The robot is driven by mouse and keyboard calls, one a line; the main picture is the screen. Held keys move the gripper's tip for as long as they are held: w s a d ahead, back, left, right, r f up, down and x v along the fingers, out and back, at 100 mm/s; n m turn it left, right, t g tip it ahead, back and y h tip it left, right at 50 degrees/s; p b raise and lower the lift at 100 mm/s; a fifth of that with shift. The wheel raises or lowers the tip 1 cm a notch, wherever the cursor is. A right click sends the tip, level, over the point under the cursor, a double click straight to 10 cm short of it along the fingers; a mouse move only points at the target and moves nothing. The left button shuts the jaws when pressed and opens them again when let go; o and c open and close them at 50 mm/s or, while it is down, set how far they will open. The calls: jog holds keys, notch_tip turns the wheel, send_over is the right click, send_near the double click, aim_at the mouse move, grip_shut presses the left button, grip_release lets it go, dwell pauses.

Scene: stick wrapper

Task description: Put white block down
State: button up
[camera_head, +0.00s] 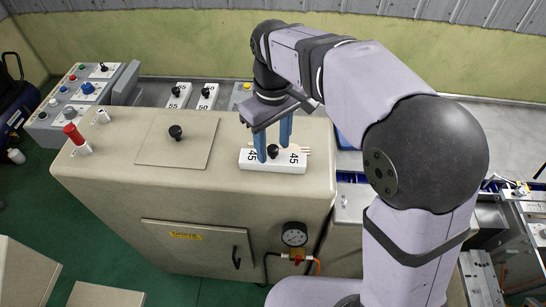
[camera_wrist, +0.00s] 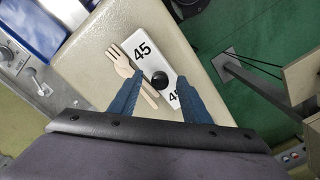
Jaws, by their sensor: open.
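The white block (camera_head: 290,165) with a black knob and "45" printed at both ends rests on top of the beige cabinet, near its right end. In the wrist view the white block (camera_wrist: 143,48) lies between and beyond my fingers, with one end partly covered by a finger. My gripper (camera_head: 274,158) points down at the block, its blue fingers on either side of the black knob. In the wrist view my gripper (camera_wrist: 157,98) is open, with a gap between the fingers and the knob.
A wooden fork (camera_wrist: 122,62) lies beside the block on the beige cabinet (camera_head: 100,150). A square lid with a black knob (camera_head: 177,143) is to the left. Two more white blocks (camera_head: 178,97) marked 55 and 50 stand behind. A control panel (camera_head: 80,95) is at the far left.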

aim_at(273, 147)
grip_shut()
jog(key=shift+r, duration=0.1)
notch_tip(273, 147, up, 10)
jog(key=b, duration=0.1)
dwell(0.7)
